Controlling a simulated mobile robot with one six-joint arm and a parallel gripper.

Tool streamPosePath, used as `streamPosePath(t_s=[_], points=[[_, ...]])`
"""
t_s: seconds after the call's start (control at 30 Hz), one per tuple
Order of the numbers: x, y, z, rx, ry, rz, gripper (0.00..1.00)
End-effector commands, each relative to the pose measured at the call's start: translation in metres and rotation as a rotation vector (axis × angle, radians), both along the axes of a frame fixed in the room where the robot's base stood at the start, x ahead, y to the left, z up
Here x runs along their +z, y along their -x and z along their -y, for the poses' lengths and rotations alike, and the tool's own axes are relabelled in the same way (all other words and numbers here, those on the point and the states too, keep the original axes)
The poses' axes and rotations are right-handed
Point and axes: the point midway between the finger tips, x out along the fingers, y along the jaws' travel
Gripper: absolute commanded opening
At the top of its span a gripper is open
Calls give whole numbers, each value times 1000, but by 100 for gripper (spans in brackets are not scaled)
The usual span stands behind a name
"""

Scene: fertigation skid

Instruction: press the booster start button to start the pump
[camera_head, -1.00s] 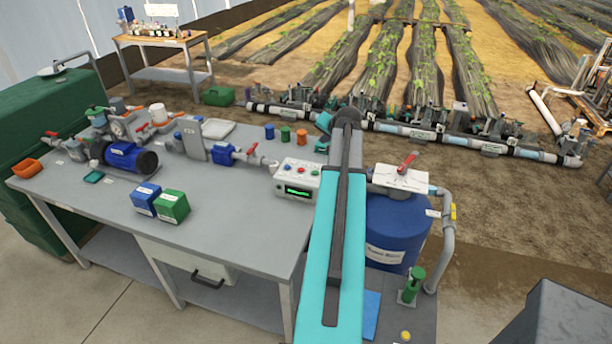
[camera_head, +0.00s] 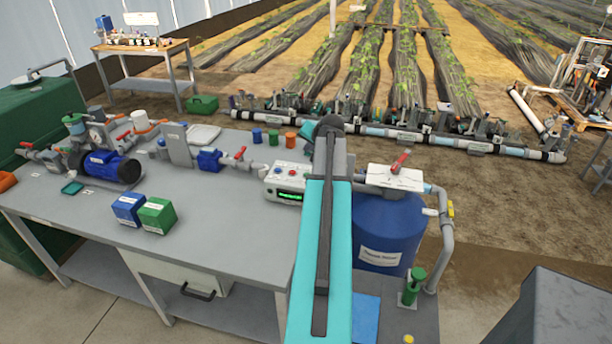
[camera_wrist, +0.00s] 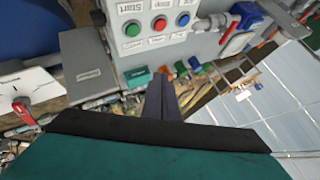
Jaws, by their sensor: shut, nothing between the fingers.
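The control box (camera_head: 286,183) stands at the right end of the grey bench, with a lit green display and a row of small buttons. In the wrist view the box (camera_wrist: 115,55) fills the top middle. Its green button (camera_wrist: 133,29), labelled Start, is left of a red button (camera_wrist: 159,23) and a blue button (camera_wrist: 183,19). My gripper (camera_wrist: 162,78) is shut and empty. Its fingers show below the button row, apart from the green button in the picture; the distance in depth is unclear. In the head view my arm hides the gripper.
A blue pump (camera_head: 112,168) and blue and green boxes (camera_head: 157,215) sit on the bench (camera_head: 215,230). Right of my arm stand a blue tank (camera_head: 385,230) and a red-handled valve (camera_head: 400,162). Several small coloured cups stand behind the control box.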

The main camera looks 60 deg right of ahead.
Motion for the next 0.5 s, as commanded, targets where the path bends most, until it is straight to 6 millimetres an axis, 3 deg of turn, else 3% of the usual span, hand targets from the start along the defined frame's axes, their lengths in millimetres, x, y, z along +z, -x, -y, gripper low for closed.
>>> streamPosePath(t_s=[0.5], points=[[-42,-1,-1,1,-1,1,0]])
